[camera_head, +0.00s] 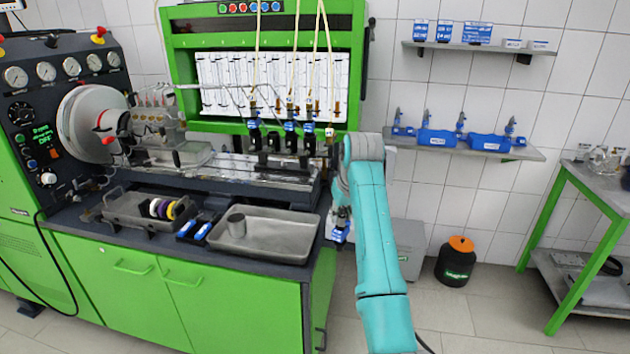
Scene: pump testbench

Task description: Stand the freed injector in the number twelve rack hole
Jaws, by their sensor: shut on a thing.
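My gripper (342,212) hangs at the bench's right end, below the teal and grey arm links. It is small and partly hidden by my arm. It is shut on a small blue and dark piece that looks like the injector (340,228), held off the floor just outside the bench's right edge. Several blue-and-dark injectors (290,135) stand upright in a row on the bench rail. On the right wall shelf, blue holders (437,142) carry several upright injectors. I cannot read any hole numbers, so I cannot tell which hole is number twelve.
A grey metal tray (285,240) with a cup lies on the green bench's front right. The lower wall shelf (530,154) is to my arm's right. A green side table (570,190) stands far right. A black bin with an orange lid (456,262) is on the floor.

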